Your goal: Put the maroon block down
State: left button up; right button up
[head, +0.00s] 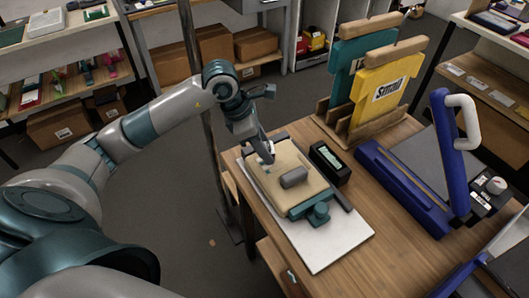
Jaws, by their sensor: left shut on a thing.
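A dull grey-mauve block (294,177) with rounded edges lies on a tan pad (300,198) in a teal-framed fixture (319,213). I see no other block that could be the maroon one. My left gripper (268,158) points down over the back left part of the pad, to the left of the block and apart from it. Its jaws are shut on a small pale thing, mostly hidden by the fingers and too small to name. My right gripper is out of view.
The fixture stands on a white board (336,246) on a wooden table (395,262). A black box (330,163) stands close on the right. Behind are a teal and a yellow panel (386,89) in a wooden rack. A blue-framed press (452,150) fills the right side.

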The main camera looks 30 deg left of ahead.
pick_arm(q)
notch_tip(320, 180, down, 3)
jog(key=shift+r+p, duration=0.2)
jog(key=shift+p, duration=0.4)
jog(key=shift+f, duration=0.15)
jog(key=shift+f, duration=0.15)
jog(key=o, duration=1)
jog(key=shift+r, duration=0.25)
